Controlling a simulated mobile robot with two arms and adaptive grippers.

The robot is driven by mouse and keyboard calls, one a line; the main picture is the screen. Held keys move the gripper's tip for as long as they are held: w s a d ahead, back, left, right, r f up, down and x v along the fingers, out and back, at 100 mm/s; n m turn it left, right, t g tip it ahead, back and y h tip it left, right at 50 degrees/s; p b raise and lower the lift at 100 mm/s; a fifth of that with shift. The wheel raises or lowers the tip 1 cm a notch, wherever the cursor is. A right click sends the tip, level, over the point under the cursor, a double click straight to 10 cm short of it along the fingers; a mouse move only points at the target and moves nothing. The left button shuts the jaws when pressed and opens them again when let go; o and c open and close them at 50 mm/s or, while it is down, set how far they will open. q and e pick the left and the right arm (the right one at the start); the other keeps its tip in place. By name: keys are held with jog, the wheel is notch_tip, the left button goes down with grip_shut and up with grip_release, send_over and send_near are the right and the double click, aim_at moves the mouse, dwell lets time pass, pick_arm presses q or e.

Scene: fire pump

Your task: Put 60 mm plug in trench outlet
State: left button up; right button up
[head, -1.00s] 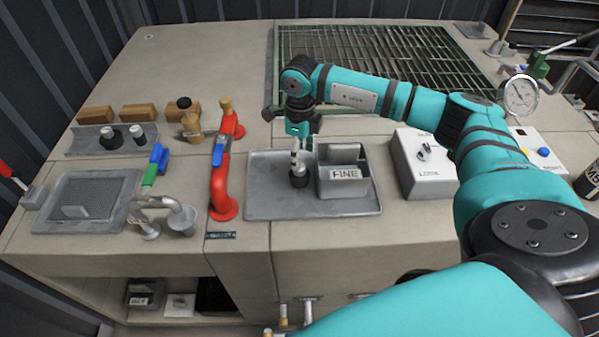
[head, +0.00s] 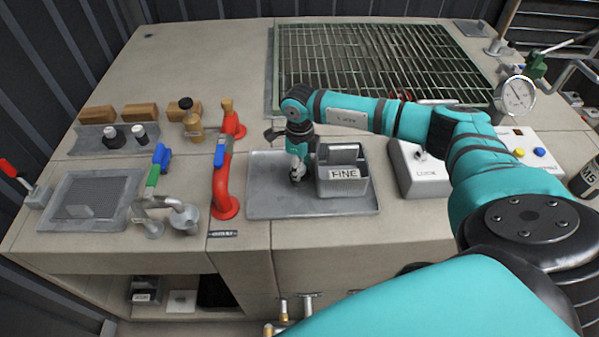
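My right gripper (head: 298,168) points down over the grey metal tray (head: 270,206), just left of the box labelled FINE. A small dark plug-like piece (head: 296,179) with a pale stem is at the fingertips, mostly covered by them. I cannot tell whether the fingers are closed on it. Two more black plugs with pale tops, a left one (head: 113,141) and a right one (head: 141,138), stand on the rack at the left. I cannot read which plug is 60 mm. A green grating (head: 385,60) covers an opening at the back; no outlet is clearly visible. My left gripper is out of view.
The FINE box (head: 343,176) stands close right of my gripper. A LOCK box (head: 419,173), a gauge (head: 518,95) and a button panel are further right. A red pipe (head: 222,185) and a tap (head: 160,206) stand left.

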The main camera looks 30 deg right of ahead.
grip_shut()
jog(key=shift+r, duration=0.1)
